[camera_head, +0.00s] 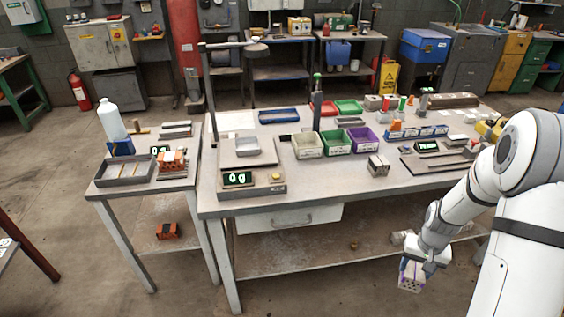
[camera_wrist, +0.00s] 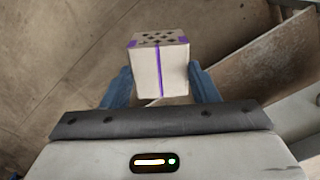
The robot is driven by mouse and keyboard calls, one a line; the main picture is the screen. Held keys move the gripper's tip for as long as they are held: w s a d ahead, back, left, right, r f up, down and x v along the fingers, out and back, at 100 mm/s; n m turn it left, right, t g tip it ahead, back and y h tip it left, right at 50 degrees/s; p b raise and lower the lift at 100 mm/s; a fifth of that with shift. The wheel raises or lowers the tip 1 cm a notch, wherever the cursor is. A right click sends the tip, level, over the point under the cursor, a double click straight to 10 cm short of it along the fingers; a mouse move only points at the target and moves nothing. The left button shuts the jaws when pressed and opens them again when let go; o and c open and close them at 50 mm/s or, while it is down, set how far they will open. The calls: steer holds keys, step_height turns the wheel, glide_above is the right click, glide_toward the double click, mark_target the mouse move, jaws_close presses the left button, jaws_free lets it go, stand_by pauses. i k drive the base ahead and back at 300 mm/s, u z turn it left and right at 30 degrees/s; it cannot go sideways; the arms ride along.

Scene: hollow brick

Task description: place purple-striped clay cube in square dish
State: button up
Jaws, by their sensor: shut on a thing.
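The purple-striped clay cube (camera_head: 410,283) is pale, with purple stripes and a face full of dark holes. It also shows in the wrist view (camera_wrist: 147,75). My gripper (camera_head: 412,274) is shut on the cube, with a blue finger on each side of it in the wrist view. It holds the cube in the air in front of the workbench, below the bench top, at the right of the head view. A small grey square dish (camera_head: 247,151) sits on the scale (camera_head: 252,188) at the left end of the bench, well left of my gripper. The dish looks empty.
The workbench (camera_head: 330,182) has a clear front strip. Green, white and purple bins (camera_head: 308,152) stand mid-bench, with a small block (camera_head: 378,170) before them. A side table at left holds a grey tray (camera_head: 125,183) and orange brick (camera_head: 173,160). A lower shelf (camera_head: 300,257) lies under the bench.

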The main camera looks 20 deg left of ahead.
mark_target(247, 147)
steer(key=k, duration=0.95)
steer(key=u, duration=0.6)
steer(key=i, duration=0.75)
steer(key=u, duration=0.1)
